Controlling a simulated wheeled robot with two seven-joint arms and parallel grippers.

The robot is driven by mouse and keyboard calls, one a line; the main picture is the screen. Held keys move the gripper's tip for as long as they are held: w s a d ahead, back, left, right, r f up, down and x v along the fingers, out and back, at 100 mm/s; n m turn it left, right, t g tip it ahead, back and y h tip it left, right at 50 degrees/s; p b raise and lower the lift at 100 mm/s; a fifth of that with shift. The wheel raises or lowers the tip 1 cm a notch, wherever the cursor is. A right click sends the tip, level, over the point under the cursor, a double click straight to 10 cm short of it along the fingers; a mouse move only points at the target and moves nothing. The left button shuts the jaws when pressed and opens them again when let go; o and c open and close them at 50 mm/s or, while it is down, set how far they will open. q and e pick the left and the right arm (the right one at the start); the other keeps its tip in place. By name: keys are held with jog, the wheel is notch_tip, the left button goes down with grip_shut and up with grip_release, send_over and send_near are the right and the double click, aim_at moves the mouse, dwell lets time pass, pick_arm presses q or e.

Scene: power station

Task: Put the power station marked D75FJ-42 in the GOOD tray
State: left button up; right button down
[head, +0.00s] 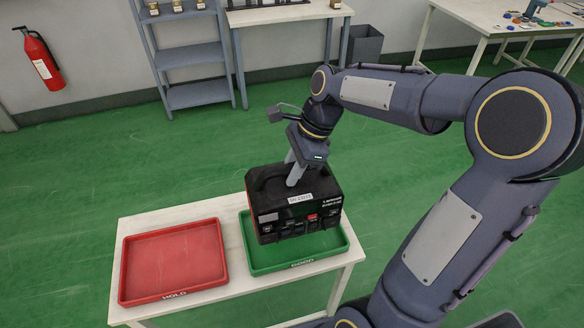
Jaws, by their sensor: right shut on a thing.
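The power station (297,214) is a black box with a top handle, a red patch and sockets on its front, and a white label whose text is too small to read surely. It is over the green GOOD tray (277,265), upright and slightly turned. I cannot tell whether its base touches the tray floor. My right gripper (295,176) comes down from above and is shut on the power station at its top handle. The fingertips are partly hidden by the handle. My left gripper is not in view.
A red HOLD tray (172,260) lies empty to the left on the same white table (232,245). Green floor between is clear.

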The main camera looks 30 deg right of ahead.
jog(key=shift+w+f+b, duration=0.1)
jog(key=shift+f+b, duration=1.65)
jog(key=shift+f, duration=0.05)
jog(key=shift+f+b, duration=0.7)
jog(key=shift+f, duration=1.55)
jog(key=c, duration=1.2)
grip_release()
jog(key=shift+o, duration=0.4)
jog(key=shift+s+f+b, duration=0.2)
jog(key=shift+f+b, duration=0.1)
jog(key=p+v, duration=0.1)
jog(key=v, duration=0.7)
jog(key=shift+w+a, duration=0.1)
jog(key=shift+s+a+r+n, duration=0.1)
jog(key=shift+s+r+n, duration=0.15)
jog(key=shift+s+n, duration=0.1)
jog(key=s+a+f+n+t, duration=0.1)
jog(key=s+a+n+t, duration=0.1)
jog(key=s+n, duration=0.5)
jog(key=s+a+f+n+t, duration=0.2)
jog(key=s+a+n, duration=0.2)
jog(key=s+n, duration=0.4)
jog(key=n, duration=0.3)
jog(key=shift+s+a+f+t+h, duration=0.25)
jog(key=shift+s+a+t+h, duration=0.05)
jog(key=shift+a, duration=0.1)
